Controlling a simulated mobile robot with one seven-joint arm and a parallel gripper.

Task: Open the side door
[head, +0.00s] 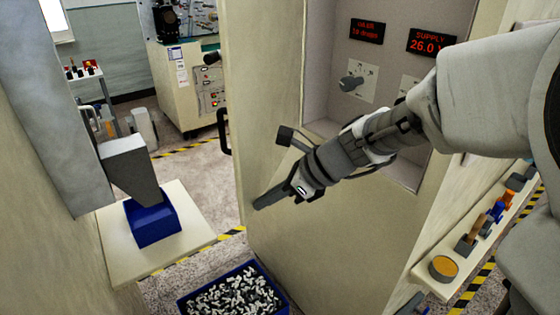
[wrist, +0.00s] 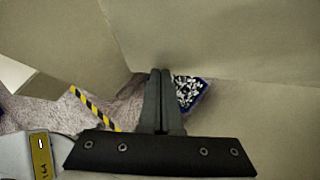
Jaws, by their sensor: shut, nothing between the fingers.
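A beige door panel (head: 265,90) stands upright in the middle of the head view, with a black bar handle (head: 223,132) at its left edge. Whether it stands ajar, and how far, I cannot tell. My gripper (head: 259,203) is in front of the panel's lower part, below and right of the handle, with its fingers pointing down and left. In the wrist view my gripper (wrist: 160,74) has its two fingers together with nothing between them. Beige panel surfaces (wrist: 210,40) lie ahead of the fingertips; whether they touch is unclear. The handle does not show in the wrist view.
A blue bin of black and white parts (head: 232,292) sits on the floor below my gripper. A shelf with small items (head: 440,278) is at right. Carpeted floor shows beyond.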

